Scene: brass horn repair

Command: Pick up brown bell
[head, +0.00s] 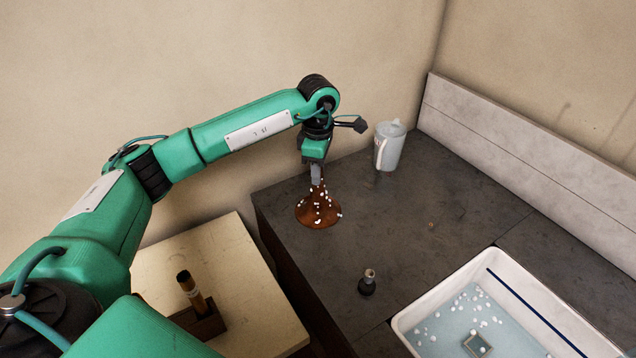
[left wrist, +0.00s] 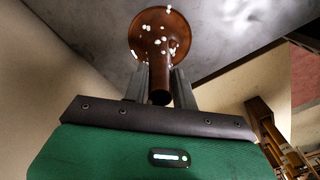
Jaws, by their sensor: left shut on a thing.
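The brown bell (head: 318,212) is a flared brown horn piece with white specks on it. In the head view it is upright, wide end down, at the dark counter's left part. My left gripper (head: 316,178) is above it, shut on its narrow neck. In the left wrist view the bell (left wrist: 160,38) shows between the two grey fingers of the gripper (left wrist: 159,82). I cannot tell whether its rim touches the counter. My right gripper is in neither view.
A pale grey pitcher (head: 390,146) stands behind the bell to the right. A small dark bottle-like item (head: 367,283) stands nearer. A white tub (head: 408,330) with bluish contents and white bits is at lower right. A wooden block (head: 205,322) holds a dark-topped cylinder on the lower pale table (head: 255,300).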

